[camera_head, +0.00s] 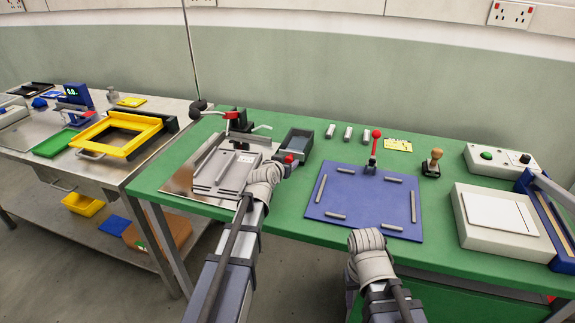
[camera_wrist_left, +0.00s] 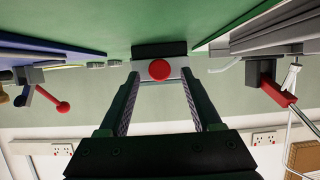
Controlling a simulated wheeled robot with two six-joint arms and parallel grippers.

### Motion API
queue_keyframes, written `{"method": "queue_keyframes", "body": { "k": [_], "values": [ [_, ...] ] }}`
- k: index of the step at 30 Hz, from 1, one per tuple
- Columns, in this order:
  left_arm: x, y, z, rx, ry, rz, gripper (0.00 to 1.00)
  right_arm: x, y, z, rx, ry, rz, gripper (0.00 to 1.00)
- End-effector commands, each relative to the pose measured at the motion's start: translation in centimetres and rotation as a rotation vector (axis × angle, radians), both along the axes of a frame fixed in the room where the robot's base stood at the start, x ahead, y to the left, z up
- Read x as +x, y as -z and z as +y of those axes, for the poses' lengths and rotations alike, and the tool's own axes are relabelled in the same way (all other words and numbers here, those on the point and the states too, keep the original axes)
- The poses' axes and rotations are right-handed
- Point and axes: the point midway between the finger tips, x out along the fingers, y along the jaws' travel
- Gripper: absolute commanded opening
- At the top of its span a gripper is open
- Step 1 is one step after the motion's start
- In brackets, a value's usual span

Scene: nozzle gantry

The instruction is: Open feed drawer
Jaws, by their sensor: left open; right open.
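The feed drawer (camera_head: 296,141) looks like a small grey box with a dark top, on the green table right of the metal fixture. Its red knob (camera_head: 288,158) faces the front. In the left wrist view the knob (camera_wrist_left: 160,70) is centred on a pale front plate. My left gripper (camera_wrist_left: 160,78) is open, with a finger on each side of the knob and a gap to each. Contact cannot be seen. In the head view its wrist hides part of the drawer's front. My right gripper (camera_head: 366,241) is over the table's front edge, apart from everything; its fingers are hardly visible.
A metal fixture with a red-handled clamp (camera_head: 231,116) stands left of the drawer. Right of it are a blue mat (camera_head: 350,213), a red-knobbed lever (camera_head: 374,145), several metal cylinders (camera_head: 347,133) and a stamp (camera_head: 433,160). A side bench (camera_head: 175,108) stands at left.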

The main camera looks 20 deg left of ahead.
Motion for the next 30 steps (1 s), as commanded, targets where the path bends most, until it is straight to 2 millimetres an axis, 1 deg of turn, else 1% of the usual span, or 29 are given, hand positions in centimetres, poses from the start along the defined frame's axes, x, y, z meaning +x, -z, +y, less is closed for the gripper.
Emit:
{"method": "queue_keyframes", "body": {
  "k": [1, 3, 12, 27, 30],
  "values": [
    [0.98, 0.54, -0.02, 0.000, 0.001, 0.000, 0.65, 0.00, 0.54, 0.00, 0.000, 0.000, 0.000, 0.50],
    [1.52, 0.72, -0.06, 0.000, 0.001, 0.000, 0.65, 0.00, 0.71, 0.00, 0.000, 0.000, 0.000, 0.50],
    [1.67, 0.69, -0.10, 0.001, 0.000, 0.000, 0.65, 0.00, 0.68, 0.00, 0.000, 0.000, 0.000, 0.50],
    [1.66, 0.70, -0.08, 0.001, 0.000, 0.000, 0.09, 0.00, 0.68, 0.00, 0.000, 0.000, 0.000, 0.50],
    [1.66, 0.70, -0.08, 0.001, 0.000, 0.000, 0.00, 0.00, 0.68, 0.00, 0.000, 0.000, 0.000, 0.50]
  ]
}}
